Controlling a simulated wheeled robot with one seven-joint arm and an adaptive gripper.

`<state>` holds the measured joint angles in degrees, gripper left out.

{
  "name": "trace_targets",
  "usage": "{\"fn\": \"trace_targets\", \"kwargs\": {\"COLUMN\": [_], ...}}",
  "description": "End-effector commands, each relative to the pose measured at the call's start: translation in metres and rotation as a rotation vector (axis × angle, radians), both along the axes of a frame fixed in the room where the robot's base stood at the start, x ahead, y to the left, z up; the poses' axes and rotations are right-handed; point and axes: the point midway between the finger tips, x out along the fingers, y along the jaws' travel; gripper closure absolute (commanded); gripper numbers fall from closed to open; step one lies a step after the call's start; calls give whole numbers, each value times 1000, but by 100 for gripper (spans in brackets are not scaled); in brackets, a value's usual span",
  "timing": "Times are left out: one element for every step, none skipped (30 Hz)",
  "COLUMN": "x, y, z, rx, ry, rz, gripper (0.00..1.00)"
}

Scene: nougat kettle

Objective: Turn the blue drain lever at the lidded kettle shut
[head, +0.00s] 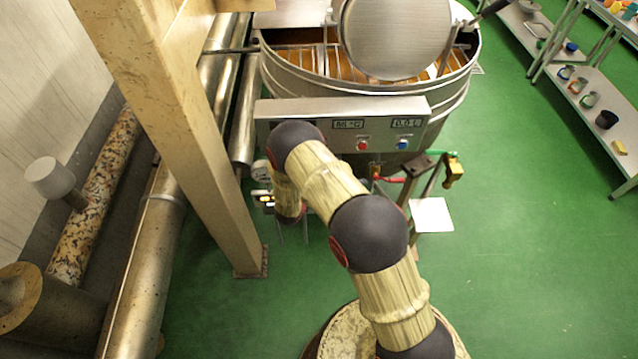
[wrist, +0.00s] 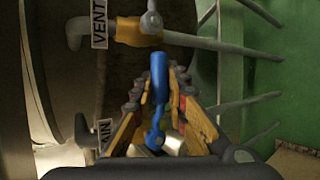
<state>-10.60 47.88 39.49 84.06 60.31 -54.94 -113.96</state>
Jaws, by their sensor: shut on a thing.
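The steel kettle (head: 350,95) stands at the top middle of the head view, its round lid (head: 395,35) raised over the orange-brown inside. In the wrist view the blue lever (wrist: 160,78) points up the picture, between the two yellow-and-black fingers of my gripper (wrist: 160,92). My gripper is shut on the lever. A partly covered label ending in "AIN" (wrist: 105,132) shows left of the fingers. The lever's valve body is mostly hidden by my gripper. In the head view my arm hides the lever and my gripper.
A yellow valve (wrist: 138,32) with a "VENT" label (wrist: 99,27) sits above in the wrist view. Thin metal legs (wrist: 235,48) stand to the right. A beige post (head: 175,110) and pipes (head: 135,250) crowd the left.

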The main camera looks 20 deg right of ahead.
Motion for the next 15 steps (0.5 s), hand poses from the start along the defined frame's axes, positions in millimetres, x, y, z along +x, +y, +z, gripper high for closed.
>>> {"fn": "trace_targets", "kwargs": {"x": [1,1,1,1,1,1,1,1,1,1,1,1,1,1,1], "y": [2,2,2,2,2,2,1,1,1,1,1,1,1,1,1], "z": [0,0,0,0,0,0,0,0,0,0,0,0,0,0,0], "rx": [0,0,0,0,0,0,0,0,0,0,0,0,0,0,0], "ry": [0,0,0,0,0,0,0,-1,-1,-1,0,0,0,-1,-1], "rz": [5,5,5,5,5,5,4,3,3,3,2,2,2,2,2], "gripper": [100,100,84,82,81,78,77,75,73,71,69,67,66,66,66]}}
